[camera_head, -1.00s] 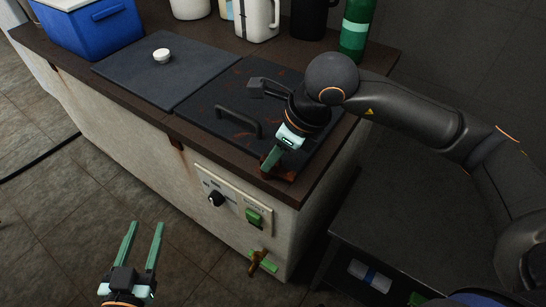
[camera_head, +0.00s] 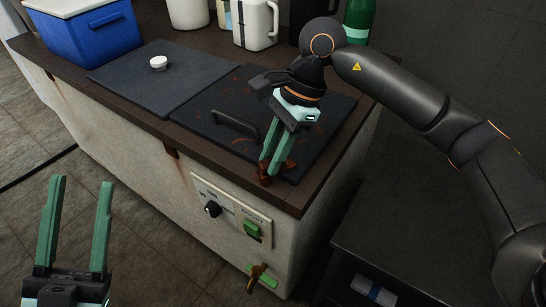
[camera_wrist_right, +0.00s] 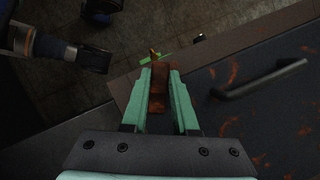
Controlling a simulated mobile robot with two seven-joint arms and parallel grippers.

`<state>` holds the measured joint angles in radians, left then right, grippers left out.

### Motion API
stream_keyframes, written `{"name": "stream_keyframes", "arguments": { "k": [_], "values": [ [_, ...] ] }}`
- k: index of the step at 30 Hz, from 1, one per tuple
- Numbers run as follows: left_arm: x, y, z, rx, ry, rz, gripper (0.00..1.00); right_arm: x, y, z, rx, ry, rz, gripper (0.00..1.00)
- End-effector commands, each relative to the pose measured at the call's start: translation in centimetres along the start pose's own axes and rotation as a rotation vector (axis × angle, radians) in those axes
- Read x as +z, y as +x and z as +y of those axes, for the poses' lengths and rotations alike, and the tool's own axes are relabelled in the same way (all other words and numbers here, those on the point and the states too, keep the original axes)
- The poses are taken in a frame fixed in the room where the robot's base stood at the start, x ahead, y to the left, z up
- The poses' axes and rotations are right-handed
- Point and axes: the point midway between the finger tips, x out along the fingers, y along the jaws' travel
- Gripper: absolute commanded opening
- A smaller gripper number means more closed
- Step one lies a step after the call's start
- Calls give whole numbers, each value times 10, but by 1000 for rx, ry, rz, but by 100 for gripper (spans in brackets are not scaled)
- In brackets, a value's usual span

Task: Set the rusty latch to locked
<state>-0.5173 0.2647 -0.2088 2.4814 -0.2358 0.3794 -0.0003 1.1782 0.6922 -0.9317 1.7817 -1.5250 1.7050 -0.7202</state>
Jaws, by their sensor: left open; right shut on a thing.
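The rusty latch (camera_head: 285,171) is a small reddish-brown piece at the front right edge of the tank top, beside the dark rust-spotted lid (camera_head: 318,122). My right gripper (camera_head: 268,172) reaches down to it and is shut on it. In the right wrist view the latch (camera_wrist_right: 159,88) lies between the two green fingers of my right gripper (camera_wrist_right: 160,75). The fingers hide part of it, and I cannot tell its exact setting. My left gripper (camera_head: 80,182) is open and empty, in front of the tank at lower left.
The lid has a dark handle (camera_head: 236,124). A plain grey lid (camera_head: 170,85) with a white knob lies beside it. A knob (camera_head: 212,209), a green switch (camera_head: 252,230) and a brass tap (camera_head: 256,272) are on the tank front. A blue cooler (camera_head: 95,32), jugs and a green bottle stand behind.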

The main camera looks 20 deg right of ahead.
Motion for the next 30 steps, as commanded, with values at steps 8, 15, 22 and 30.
{"name": "stream_keyframes", "arguments": {
  "k": [8,15,22,30],
  "values": [
    [-20,1,0,7,24,85,50,0,0,-4,88,-216,2,0],
    [-26,0,0,8,28,110,50,1,0,-6,141,-344,2,0],
    [-24,0,1,7,26,106,50,1,0,-6,166,-408,3,0],
    [-23,0,1,8,24,102,50,1,0,-7,174,-425,4,0]
  ]
}}
